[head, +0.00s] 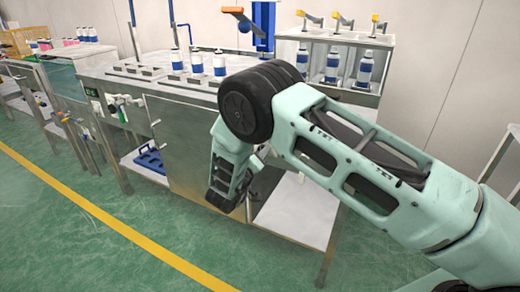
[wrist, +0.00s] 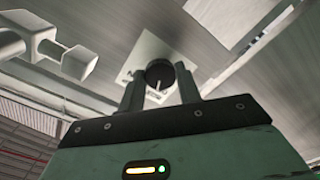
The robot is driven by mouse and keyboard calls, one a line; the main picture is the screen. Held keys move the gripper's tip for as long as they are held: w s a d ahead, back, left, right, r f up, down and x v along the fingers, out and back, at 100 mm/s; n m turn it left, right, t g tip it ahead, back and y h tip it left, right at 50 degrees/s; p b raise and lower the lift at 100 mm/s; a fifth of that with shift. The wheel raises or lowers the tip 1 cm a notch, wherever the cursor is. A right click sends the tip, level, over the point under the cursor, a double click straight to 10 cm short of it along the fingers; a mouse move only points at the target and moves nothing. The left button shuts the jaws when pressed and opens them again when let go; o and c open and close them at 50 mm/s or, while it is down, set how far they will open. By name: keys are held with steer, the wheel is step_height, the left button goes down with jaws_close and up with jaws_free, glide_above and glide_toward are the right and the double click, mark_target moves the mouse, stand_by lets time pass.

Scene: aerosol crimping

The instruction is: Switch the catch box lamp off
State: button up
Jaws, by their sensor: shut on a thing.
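In the wrist view a round black knob (wrist: 160,71) with a pale pointer mark sits on a square white plate, fixed to a grey metal panel. My gripper (wrist: 158,86) has one finger on each side of this knob and is shut on it. The pointer mark runs roughly up and down between the fingers in that view. In the head view my gripper hangs low in front of the steel bench (head: 185,125), and my arm hides the knob. I cannot make out the lamp or whether it is lit.
A pale pipe fitting (wrist: 60,50) is near the knob's left in the wrist view. On the benches stand white-and-blue cans (head: 219,65), a blue press column (head: 263,25) and a three-bay rack (head: 345,38). Valves (head: 122,103) protrude at the bench's left. The green floor (head: 60,225) in front is clear.

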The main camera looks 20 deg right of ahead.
steer(key=shift+n+p, duration=0.3)
steer(key=shift+n, duration=0.4)
steer(key=shift+s+f, duration=0.1)
steer(key=shift+f, duration=0.05)
steer(key=o, duration=1)
steer(key=shift+c, duration=0.2)
steer(key=v, duration=1.7)
steer(key=shift+s+a, duration=0.1)
steer(key=shift+a, duration=0.05)
